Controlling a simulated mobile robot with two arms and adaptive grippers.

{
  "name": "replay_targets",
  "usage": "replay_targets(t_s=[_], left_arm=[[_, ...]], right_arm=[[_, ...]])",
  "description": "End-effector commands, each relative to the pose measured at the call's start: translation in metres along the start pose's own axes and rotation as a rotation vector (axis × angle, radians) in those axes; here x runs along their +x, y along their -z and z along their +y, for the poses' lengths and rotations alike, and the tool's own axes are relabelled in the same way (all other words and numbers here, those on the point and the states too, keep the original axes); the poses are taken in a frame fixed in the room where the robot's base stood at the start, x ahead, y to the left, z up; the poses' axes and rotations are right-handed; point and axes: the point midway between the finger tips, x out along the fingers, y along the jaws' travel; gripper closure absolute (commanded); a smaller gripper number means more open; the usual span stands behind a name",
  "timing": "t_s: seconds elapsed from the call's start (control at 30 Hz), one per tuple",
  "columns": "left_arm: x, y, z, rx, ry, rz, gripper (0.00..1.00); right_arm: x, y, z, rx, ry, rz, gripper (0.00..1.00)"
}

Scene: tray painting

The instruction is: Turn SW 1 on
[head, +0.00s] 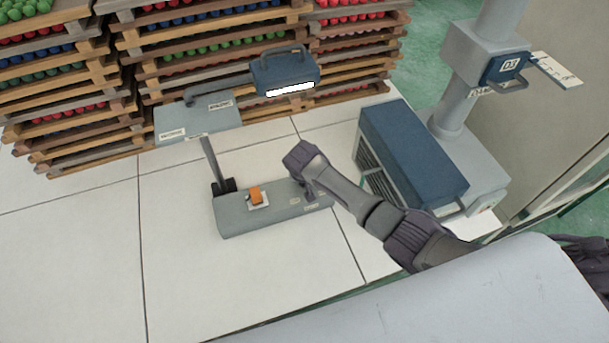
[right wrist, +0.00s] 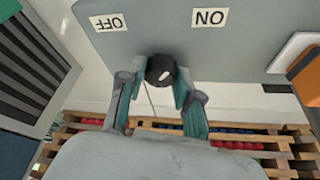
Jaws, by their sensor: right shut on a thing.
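A grey switch box (head: 235,218) lies on the white tiled floor in the head view. In the right wrist view, its grey face (right wrist: 155,45) carries an OFF label (right wrist: 110,22) and an ON label (right wrist: 208,17). A round black switch knob (right wrist: 160,67) sits below and between the labels. My right gripper (right wrist: 162,82) has its fingers closed on either side of the knob. In the head view, my right gripper (head: 310,190) reaches the box's right part and hides the knob. I cannot tell which way the switch is set. My left gripper is not in view.
An orange block-shaped control (head: 257,195) on a white plate sits left on the box. A post with a grey panel (head: 198,118) and a lit blue lamp (head: 285,75) rises behind. A blue cabinet (head: 412,155) stands right. Stacked wooden trays (head: 210,45) fill the back; floor at left is clear.

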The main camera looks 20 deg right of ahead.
Motion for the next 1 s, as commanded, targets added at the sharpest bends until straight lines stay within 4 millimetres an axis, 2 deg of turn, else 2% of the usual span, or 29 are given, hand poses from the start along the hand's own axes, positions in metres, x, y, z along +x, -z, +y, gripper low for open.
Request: replay_targets(t_s=[0.3, 0.87, 0.9, 1.0], left_arm=[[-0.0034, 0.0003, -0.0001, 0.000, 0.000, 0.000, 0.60], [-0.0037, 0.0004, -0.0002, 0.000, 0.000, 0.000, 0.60], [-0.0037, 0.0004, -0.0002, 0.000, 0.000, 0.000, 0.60], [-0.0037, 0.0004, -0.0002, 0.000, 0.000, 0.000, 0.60]], right_arm=[[-0.0003, 0.0007, -0.0011, 0.119, -0.049, 0.001, 1.00], [-0.0004, 0.0014, -0.0012, 0.147, -0.059, 0.002, 1.00], [-0.0004, 0.0014, -0.0012, 0.147, -0.059, 0.002, 0.63], [-0.0003, 0.0013, -0.0011, 0.146, -0.059, 0.002, 0.46]])
